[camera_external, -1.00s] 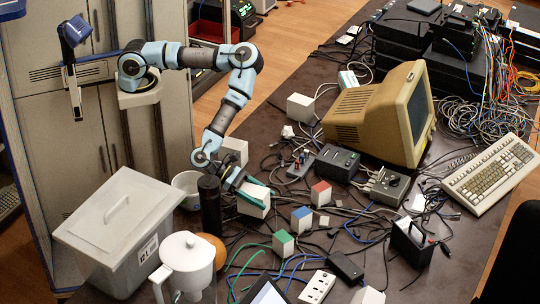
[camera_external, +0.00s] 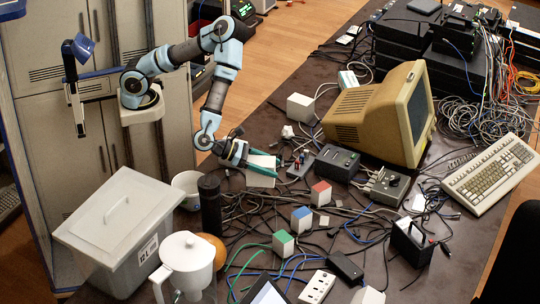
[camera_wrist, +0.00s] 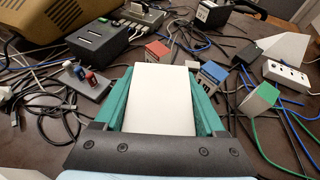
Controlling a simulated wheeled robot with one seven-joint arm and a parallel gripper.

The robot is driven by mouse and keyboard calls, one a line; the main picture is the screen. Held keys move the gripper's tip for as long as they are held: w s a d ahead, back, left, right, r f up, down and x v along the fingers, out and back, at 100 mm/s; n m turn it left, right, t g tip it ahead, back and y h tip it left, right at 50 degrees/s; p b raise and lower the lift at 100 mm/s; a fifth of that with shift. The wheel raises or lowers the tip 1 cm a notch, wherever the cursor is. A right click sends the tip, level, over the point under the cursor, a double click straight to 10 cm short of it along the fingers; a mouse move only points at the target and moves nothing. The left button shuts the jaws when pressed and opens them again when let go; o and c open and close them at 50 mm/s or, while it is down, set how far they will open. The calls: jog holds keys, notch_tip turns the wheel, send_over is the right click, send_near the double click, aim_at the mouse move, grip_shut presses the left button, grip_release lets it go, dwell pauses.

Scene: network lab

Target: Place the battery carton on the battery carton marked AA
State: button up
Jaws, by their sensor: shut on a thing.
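My gripper (camera_external: 260,162) is shut on a plain white carton (camera_wrist: 160,97). The carton also shows in the external view (camera_external: 261,177), and one green finger lies along each side of it in the wrist view. It is over the cluttered middle of the table; I cannot tell its exact height or what is under it. Another white carton (camera_external: 300,107) stands apart, up and to the right of my gripper, near the monitor. No AA mark is legible on either carton.
Small blocks with red (camera_external: 320,193), blue (camera_external: 301,219) and green (camera_external: 283,243) tops stand to the lower right. Loose cables surround them. A black box (camera_external: 337,162) and a beige monitor (camera_external: 380,112) stand to the right, a dark cylinder (camera_external: 210,205) to the lower left.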

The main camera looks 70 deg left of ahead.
jog(key=w+a+r+n+y+b, duration=0.2)
jog(key=a+r+n+y+b, duration=0.45)
jog(key=a, duration=0.45)
jog(key=s+a+r+n+g+y+b, duration=0.2)
jog(key=s+a+n+y+b, duration=0.15)
jog(key=a, duration=0.35)
jog(key=s+a+r+n+g+y+b, duration=0.1)
jog(key=s+a+r+n+y+b, duration=0.1)
jog(key=s+a+n+y+b, duration=0.3)
jog(key=shift+m+h, duration=0.3)
jog(key=shift+m, duration=0.6)
jog(key=f+p, duration=0.1)
jog(key=f, duration=0.2)
jog(key=w+a+f, duration=0.1)
jog(key=f, duration=0.2)
jog(key=f+p, duration=0.1)
jog(key=f, duration=0.2)
jog(key=shift+w+a+f+p, duration=0.3)
jog(key=shift+f, duration=0.15)
jog(key=o, duration=1.6)
jog(key=shift+c, duration=0.2)
